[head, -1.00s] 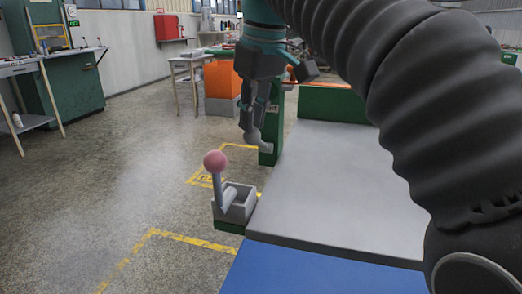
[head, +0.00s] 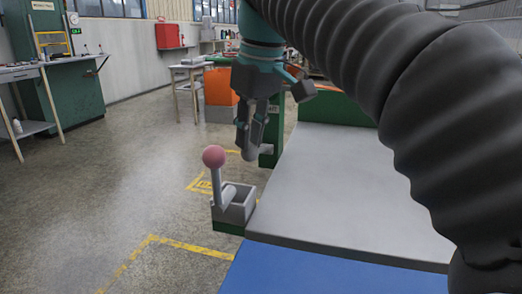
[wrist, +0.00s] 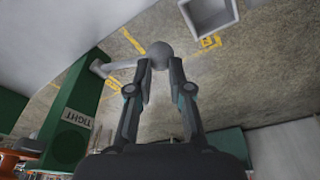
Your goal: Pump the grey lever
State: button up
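The grey lever has a round grey knob (wrist: 160,54) and a grey rod (wrist: 122,65) that runs to a green post (wrist: 72,125) marked "TIGHT". In the wrist view the fingers of my gripper (wrist: 160,63) close in on both sides of the knob and appear to touch it. In the head view my gripper (head: 247,145) points down, with the grey knob (head: 249,155) low between its fingertips. The rod is mostly hidden there behind the gripper.
A pink-knobbed lever (head: 214,157) stands upright in a grey box (head: 240,209) just front-left of my gripper. A grey platform (head: 345,195) and blue surface (head: 300,275) lie to the right. An orange bin (head: 219,87) stands behind. The left floor is open.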

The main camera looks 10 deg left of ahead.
aim_at(249, 150)
jog(key=shift+f, duration=0.15)
jog(key=shift+s+f+b, duration=0.2)
jog(key=shift+f+b, duration=0.3)
jog(key=shift+f, duration=0.2)
jog(key=shift+s+f+b, duration=0.2)
jog(key=shift+f+b, duration=0.25)
jog(key=shift+f, duration=0.2)
jog(key=shift+s+f+b, duration=0.1)
jog(key=shift+f+b, duration=0.45)
jog(key=shift+f, duration=0.4)
jog(key=r+p, duration=0.1)
jog(key=p, duration=0.1)
jog(key=r+p, duration=0.4)
jog(key=shift+w+r, duration=0.25)
jog(key=r+p, duration=0.1)
jog(key=w+r+p, duration=0.1)
jog(key=p, duration=0.1)
jog(key=w+r+p, duration=0.1)
jog(key=r+p, duration=0.1)
jog(key=shift+d, duration=0.1)
jog(key=shift+f, duration=0.15)
